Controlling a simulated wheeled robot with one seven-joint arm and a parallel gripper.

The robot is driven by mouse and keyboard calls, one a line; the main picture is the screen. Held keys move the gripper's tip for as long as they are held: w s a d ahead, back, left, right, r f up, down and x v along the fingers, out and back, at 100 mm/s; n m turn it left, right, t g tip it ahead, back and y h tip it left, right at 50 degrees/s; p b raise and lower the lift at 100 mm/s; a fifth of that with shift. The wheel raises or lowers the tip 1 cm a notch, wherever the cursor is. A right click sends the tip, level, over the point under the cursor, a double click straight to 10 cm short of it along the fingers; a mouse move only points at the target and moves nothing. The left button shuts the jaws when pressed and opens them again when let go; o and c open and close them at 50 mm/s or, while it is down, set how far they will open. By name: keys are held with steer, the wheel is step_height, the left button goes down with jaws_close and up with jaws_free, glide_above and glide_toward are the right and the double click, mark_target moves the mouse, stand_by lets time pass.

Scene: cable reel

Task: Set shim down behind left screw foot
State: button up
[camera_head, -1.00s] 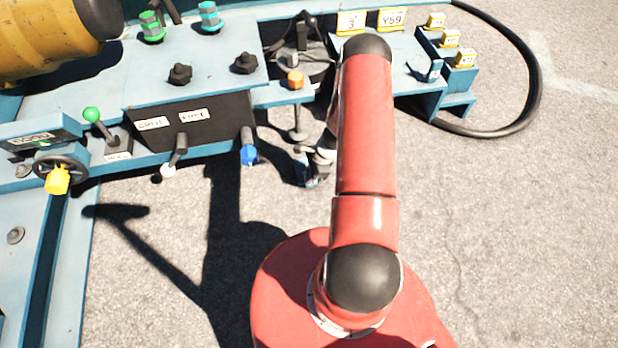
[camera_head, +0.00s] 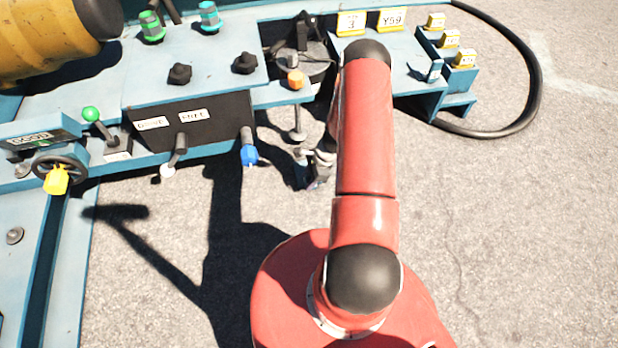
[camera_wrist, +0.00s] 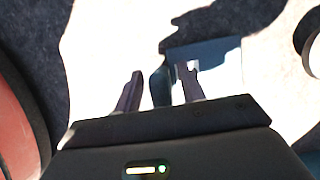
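My gripper (camera_wrist: 160,78) points down at the bright ground, its two dark fingers apart. In the wrist view a blue piece (camera_wrist: 158,88), perhaps the shim, shows between the fingers and continues behind the right one. A strip of bright ground separates it from the left finger; whether it touches the right finger I cannot tell. In the head view my gripper (camera_head: 308,178) is small, low and partly hidden by my red arm. Left of it is a screw foot (camera_head: 297,133) under an orange hex head (camera_head: 295,79). I cannot make out the shim in the head view.
A dark rounded thing (camera_wrist: 312,48) cuts into the wrist view's right edge. A black cable (camera_head: 535,90) loops at the right. Pavement in front is open.

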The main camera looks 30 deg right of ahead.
steer(key=p+v, duration=0.1)
steer(key=v, duration=1.1)
steer(key=a+r+n, duration=0.3)
steer(key=r, duration=0.6)
steer(key=a+r+n+t+h, duration=0.1)
steer(key=a+r+n, duration=0.3)
steer(key=r, duration=0.6)
steer(key=a+r+n, duration=0.3)
steer(key=r, duration=0.6)
steer(key=s+a+r+n+t+h, duration=0.1)
steer(key=s+a+r+n, duration=0.3)
steer(key=s+r, duration=0.4)
steer(key=s+a+r+n+t+h, duration=0.2)
steer(key=s+a+r+n, duration=0.2)
steer(key=s+r+n, duration=0.3)
steer(key=s+r, duration=0.1)
steer(key=s, duration=0.3)
step_height(320, 180, up, 5)
steer(key=p, duration=0.5)
steer(key=shift+f, duration=0.2)
